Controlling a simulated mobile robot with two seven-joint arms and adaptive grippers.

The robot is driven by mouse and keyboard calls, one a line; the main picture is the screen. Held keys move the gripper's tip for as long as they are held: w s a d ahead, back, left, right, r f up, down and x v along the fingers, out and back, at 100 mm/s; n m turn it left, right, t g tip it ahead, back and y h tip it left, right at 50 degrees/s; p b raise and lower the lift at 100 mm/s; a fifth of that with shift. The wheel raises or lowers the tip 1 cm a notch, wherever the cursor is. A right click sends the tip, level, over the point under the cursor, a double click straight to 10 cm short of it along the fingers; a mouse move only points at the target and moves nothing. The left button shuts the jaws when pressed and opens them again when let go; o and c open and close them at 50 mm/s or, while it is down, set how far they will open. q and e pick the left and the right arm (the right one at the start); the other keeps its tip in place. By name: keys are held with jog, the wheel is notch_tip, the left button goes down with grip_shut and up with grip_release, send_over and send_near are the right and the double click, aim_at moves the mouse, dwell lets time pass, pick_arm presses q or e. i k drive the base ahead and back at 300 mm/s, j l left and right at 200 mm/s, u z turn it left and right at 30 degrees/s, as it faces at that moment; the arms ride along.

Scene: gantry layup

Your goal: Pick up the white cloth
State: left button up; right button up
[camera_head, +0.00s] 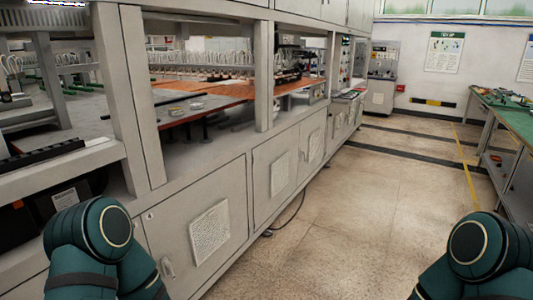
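I cannot make out a white cloth for certain in the head view. A small pale item (197,106) lies on the brown work surface (222,97) inside the grey gantry machine (135,90), too small to identify. White sheets, which look like printed paper, are on the machine's lower doors; the nearest sheet (210,232) is at the lower middle. Only teal links of my two arms show, at the bottom left and bottom right. Both grippers are out of view.
The machine's grey lower cabinets (272,172) run along the left, with a dark cable (295,215) on the floor beside them. A green-topped workbench (510,118) stands at the right. The tiled floor (370,210) between them is clear. A cabinet (381,78) stands at the far wall.

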aim_at(195, 107)
jog(key=i, duration=1.45)
